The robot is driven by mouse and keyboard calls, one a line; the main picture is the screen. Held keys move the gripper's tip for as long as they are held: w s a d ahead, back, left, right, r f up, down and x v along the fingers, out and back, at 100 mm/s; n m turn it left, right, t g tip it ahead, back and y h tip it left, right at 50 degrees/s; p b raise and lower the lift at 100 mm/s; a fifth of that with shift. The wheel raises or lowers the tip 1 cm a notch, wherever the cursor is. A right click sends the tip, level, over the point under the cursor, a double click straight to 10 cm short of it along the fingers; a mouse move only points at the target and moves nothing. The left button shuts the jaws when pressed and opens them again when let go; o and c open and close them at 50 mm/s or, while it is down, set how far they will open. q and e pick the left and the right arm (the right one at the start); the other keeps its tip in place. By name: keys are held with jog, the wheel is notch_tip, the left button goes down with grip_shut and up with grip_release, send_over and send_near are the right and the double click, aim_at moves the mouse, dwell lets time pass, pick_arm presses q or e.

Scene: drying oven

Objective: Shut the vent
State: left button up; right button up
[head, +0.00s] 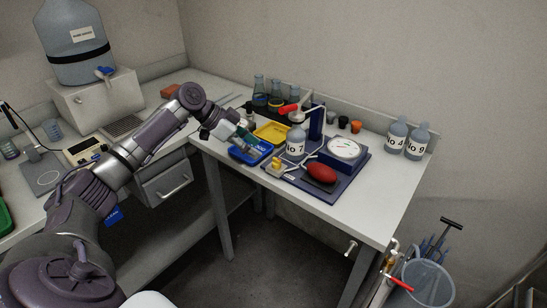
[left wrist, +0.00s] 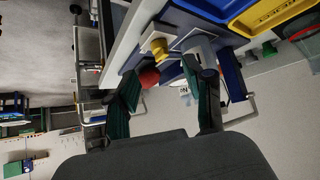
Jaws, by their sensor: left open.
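No part is plainly recognizable as the vent. A small yellow knob on a pale block (head: 277,163) sits at the front left edge of a dark blue board. In the left wrist view the yellow knob (left wrist: 158,45) shows beyond my fingers. A red bulb (head: 321,173) lies on the board and shows between the fingers in the wrist view (left wrist: 149,78). A red-ended lever (head: 289,109) is by a blue upright post. My left gripper (head: 247,143) is over the blue tray, left of the board; its green fingers (left wrist: 168,92) are apart with nothing held.
A blue tray (head: 243,157) and yellow tray (head: 273,132) lie left of the board. A labelled bottle (head: 295,143) and round dial (head: 344,149) stand at the board. Two bottles (head: 397,134) are at the back right. The table's front right (head: 365,215) is clear.

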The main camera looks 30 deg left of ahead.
aim_at(274, 161)
pick_arm(q)
jog(key=x, duration=0.7)
jog(key=shift+w+d+f+p, duration=0.15)
jog(key=shift+f+p, duration=0.05)
jog(key=shift+p, duration=0.2)
grip_shut()
